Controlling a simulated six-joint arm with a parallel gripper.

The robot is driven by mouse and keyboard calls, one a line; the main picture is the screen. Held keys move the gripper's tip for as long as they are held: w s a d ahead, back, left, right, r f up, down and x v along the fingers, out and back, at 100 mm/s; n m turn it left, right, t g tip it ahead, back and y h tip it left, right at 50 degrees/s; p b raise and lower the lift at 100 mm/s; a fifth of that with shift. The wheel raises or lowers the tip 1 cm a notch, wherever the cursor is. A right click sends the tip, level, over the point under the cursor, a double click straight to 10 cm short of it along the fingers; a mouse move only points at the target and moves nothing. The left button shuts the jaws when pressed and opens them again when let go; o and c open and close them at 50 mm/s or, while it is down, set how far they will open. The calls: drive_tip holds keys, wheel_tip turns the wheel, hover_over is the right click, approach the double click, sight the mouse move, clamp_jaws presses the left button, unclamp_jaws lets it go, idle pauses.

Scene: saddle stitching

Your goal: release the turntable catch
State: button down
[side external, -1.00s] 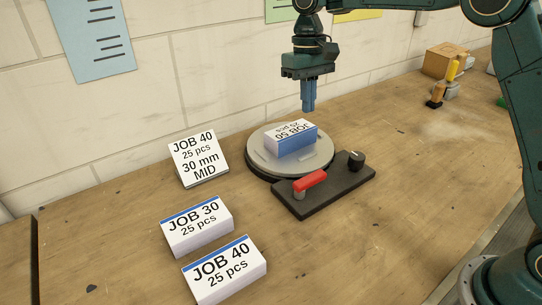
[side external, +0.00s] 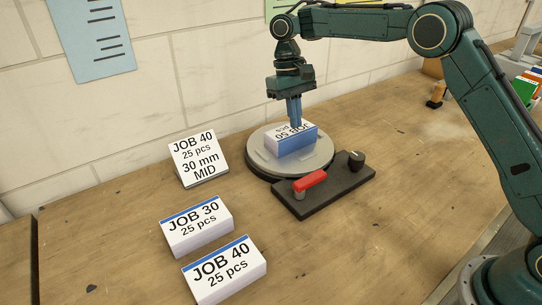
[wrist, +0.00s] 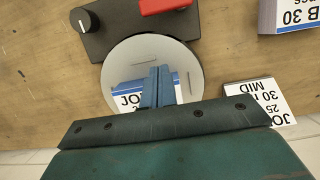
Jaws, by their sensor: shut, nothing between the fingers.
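The turntable (side external: 317,163) is a round grey disc on a dark base, also in the wrist view (wrist: 175,53). A JOB 50 stack (side external: 286,147) with a blue side lies on it, its label upside down in the side view. A red lever (side external: 310,181), which looks like the catch, sits on a black plate (side external: 325,198) in front of the disc. It also shows at the top of the wrist view (wrist: 163,5). My gripper (side external: 295,122) is shut and empty, pointing down over the JOB 50 stack, its blue fingers partly covering the label. I cannot tell whether they touch it.
A black knob (side external: 356,160) stands on the plate's right end. A JOB 40 sign (side external: 199,158) is tilted left of the turntable. JOB 30 (side external: 197,228) and JOB 40 (side external: 225,272) stacks lie in front. The bench right of the plate is clear.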

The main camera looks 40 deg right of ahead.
sight(310, 180)
drive_tip(key=shift+s+f, duration=0.1)
drive_tip(key=shift+f, duration=0.25)
drive_tip(key=x, duration=0.9)
drive_tip(key=shift+s+f, duration=0.15)
drive_tip(key=shift+s, duration=1.85)
